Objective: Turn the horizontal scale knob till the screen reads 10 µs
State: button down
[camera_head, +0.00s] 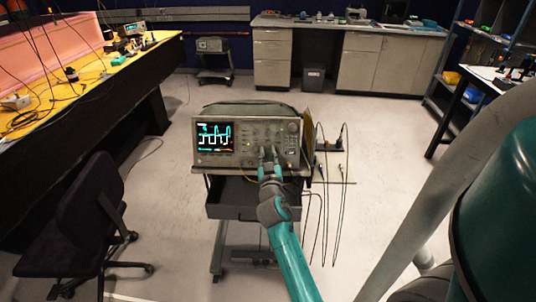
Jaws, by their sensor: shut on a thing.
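The oscilloscope (240,160) stands on a wheeled cart (225,198) in the middle of the camera_head view. Its lit screen (215,137) shows a cyan square-like trace; the text on it is too small to read. Knobs and buttons fill the panel to the right of the screen. My gripper (267,152) is at the lower middle of this panel, shut on what looks like a knob. The gripper hides the knob, so I cannot tell which one it is or how it is turned.
Dark cables (325,190) hang at the cart's right side. A black chair (75,235) stands at the front left, beside a long yellow-topped bench (110,75). Cabinets (375,62) line the back. The floor around the cart is mostly clear.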

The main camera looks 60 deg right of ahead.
jog(key=shift+f, duration=0.1)
jog(key=c, duration=1.3)
grip_release()
jog(key=shift+a, duration=0.1)
jog(key=v, duration=1.1)
jog(key=shift+s+a, duration=0.25)
jog(key=shift+a, duration=0.1)
jog(key=shift+a+f, duration=0.1)
